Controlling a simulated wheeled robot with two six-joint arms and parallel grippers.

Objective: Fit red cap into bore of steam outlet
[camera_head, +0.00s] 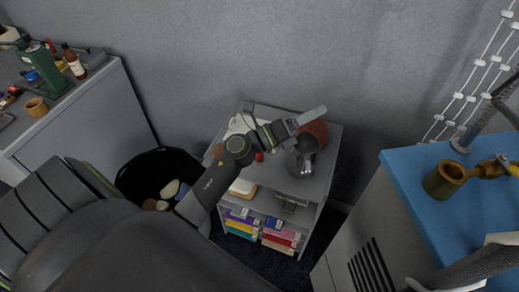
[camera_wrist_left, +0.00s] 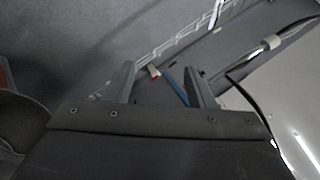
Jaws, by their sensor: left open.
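My left gripper (camera_head: 286,110) is open over a small grey shelf unit, with nothing seen between its fingers. It also shows in the left wrist view (camera_wrist_left: 160,84), fingers apart. A small red piece (camera_head: 259,157), possibly the red cap, shows beside my gripper over the shelf top, partly hidden by the arm. No steam outlet or bore can be made out with certainty.
The shelf unit (camera_head: 322,190) bears a dark kettle-like vessel (camera_head: 304,164) and a red-brown round thing (camera_head: 317,130). A black bin (camera_head: 135,178) stands to its left. A blue-topped surface (camera_head: 408,170) with a brass cup-like part (camera_head: 442,181) is at right.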

